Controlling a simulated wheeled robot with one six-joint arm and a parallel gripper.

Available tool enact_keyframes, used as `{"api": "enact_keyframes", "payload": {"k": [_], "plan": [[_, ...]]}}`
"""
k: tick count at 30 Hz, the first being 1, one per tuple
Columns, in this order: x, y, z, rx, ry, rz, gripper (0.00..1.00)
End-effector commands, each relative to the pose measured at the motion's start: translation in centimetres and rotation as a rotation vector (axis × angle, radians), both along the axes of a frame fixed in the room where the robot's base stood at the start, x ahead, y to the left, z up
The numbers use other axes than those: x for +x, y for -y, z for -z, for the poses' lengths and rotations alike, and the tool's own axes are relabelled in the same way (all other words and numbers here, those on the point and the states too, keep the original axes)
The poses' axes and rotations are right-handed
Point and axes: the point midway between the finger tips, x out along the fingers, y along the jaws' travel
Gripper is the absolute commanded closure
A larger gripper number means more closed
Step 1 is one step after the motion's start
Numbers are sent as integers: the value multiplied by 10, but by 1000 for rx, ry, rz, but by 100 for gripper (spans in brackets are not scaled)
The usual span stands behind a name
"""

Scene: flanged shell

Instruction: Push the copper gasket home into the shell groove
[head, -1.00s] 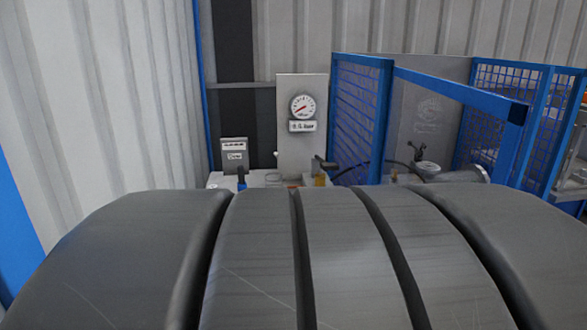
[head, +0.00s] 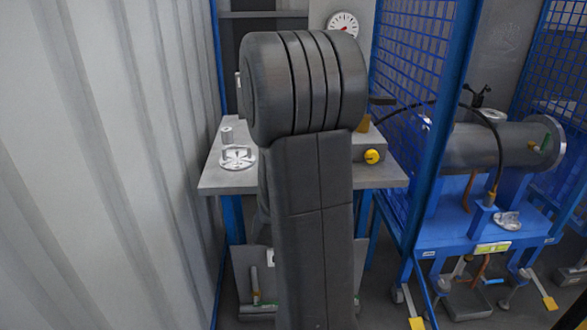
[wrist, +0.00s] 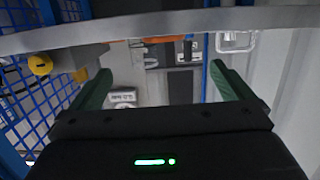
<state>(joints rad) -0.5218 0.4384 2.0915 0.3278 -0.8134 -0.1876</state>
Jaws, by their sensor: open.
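In the wrist view my gripper (wrist: 160,76) has its two green fingers wide apart, with nothing between them. In the head view my arm hides it. A dark grey horizontal cylinder with a flanged end (head: 480,148), which looks like the shell, rests on a blue stand at the right, beyond a blue mesh panel. I cannot make out its groove. I cannot pick out the copper gasket in either current view. A grey band, which looks like a bench edge (wrist: 180,30), crosses above the fingers in the wrist view.
A grey bench (head: 230,183) stands behind my arm, bearing a light metal fixture (head: 238,157) and a yellow knob (head: 372,157). The blue mesh guard (head: 410,90) separates bench and stand. A corrugated wall (head: 110,150) closes the left. Bars with yellow ends (head: 550,302) jut near the floor.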

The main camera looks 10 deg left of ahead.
Motion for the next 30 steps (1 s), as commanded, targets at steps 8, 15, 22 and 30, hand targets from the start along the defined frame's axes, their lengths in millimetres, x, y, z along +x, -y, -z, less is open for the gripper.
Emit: {"api": "enact_keyframes", "payload": {"k": [8,15,22,30], "plan": [[37,-12,5,4,19,4,0],[75,-24,11,4,19,2,0],[90,-29,13,4,19,2,0],[125,-43,19,4,18,3,0]]}}
